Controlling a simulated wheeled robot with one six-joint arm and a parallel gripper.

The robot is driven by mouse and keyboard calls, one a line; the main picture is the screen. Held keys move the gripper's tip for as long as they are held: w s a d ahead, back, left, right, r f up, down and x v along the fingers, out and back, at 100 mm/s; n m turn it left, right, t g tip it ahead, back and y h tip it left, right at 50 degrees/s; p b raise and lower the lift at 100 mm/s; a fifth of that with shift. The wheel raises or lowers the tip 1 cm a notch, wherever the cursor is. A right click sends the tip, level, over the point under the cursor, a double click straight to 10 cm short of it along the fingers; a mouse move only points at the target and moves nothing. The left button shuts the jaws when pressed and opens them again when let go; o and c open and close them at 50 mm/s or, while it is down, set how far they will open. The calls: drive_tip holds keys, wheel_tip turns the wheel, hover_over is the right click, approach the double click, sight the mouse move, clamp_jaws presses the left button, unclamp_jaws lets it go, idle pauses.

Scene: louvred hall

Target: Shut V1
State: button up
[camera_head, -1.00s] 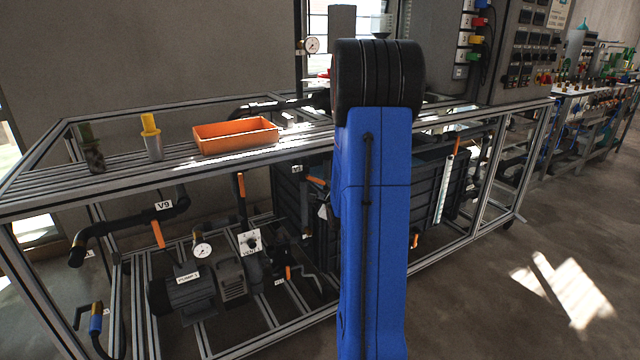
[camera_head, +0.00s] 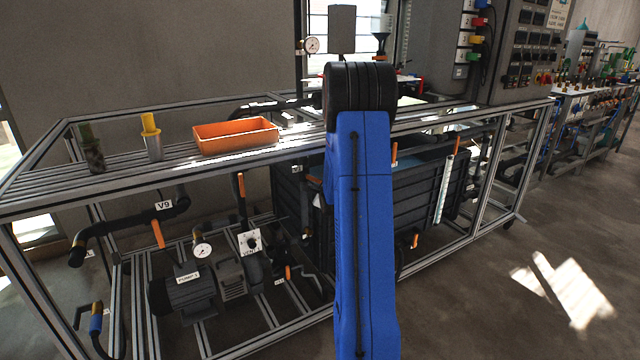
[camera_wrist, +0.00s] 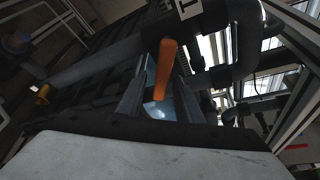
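No label that clearly reads V1 shows in either view. In the wrist view an orange lever handle (camera_wrist: 165,68) hangs down from a dark pipe, below a white tag (camera_wrist: 188,8) that is cut off and shows one letter like a T. My gripper (camera_wrist: 160,88) has two dark fingers, spread apart, with the handle showing between them. I cannot tell whether they touch it. In the head view my blue arm hides the gripper. Another orange handle (camera_head: 394,153) stands upright right of my arm, above the dark tank.
A dark ribbed tank (camera_head: 432,195) sits inside the aluminium frame. An orange tray (camera_head: 235,136) and a yellow-topped cylinder (camera_head: 152,138) are on the frame's top. A pump (camera_head: 195,285) and pipe tagged V9 (camera_head: 163,205) are lower left. Floor at right (camera_head: 560,235) is clear.

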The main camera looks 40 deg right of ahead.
clamp_jaws()
drive_tip(key=shift+r, duration=0.15)
drive_tip(key=shift+s+d+r+n+t+h, duration=0.1)
drive_tip(key=shift+d+r+n+t+h, duration=0.15)
drive_tip(key=shift+n, duration=0.35)
drive_tip(key=shift+d+r+n+t+h, duration=0.15)
drive_tip(key=shift+r+n+h, duration=0.2)
drive_tip(key=shift+n, duration=0.25)
drive_tip(key=shift+r+n+t+h, duration=0.25)
drive_tip(key=shift+r+n, duration=0.15)
drive_tip(key=shift+n, duration=0.4)
drive_tip(key=shift+r+n+t+h, duration=0.15)
drive_tip(key=shift+r+n+h, duration=0.2)
drive_tip(key=shift+n, duration=0.45)
drive_tip(key=shift+r, duration=0.1)
unclamp_jaws()
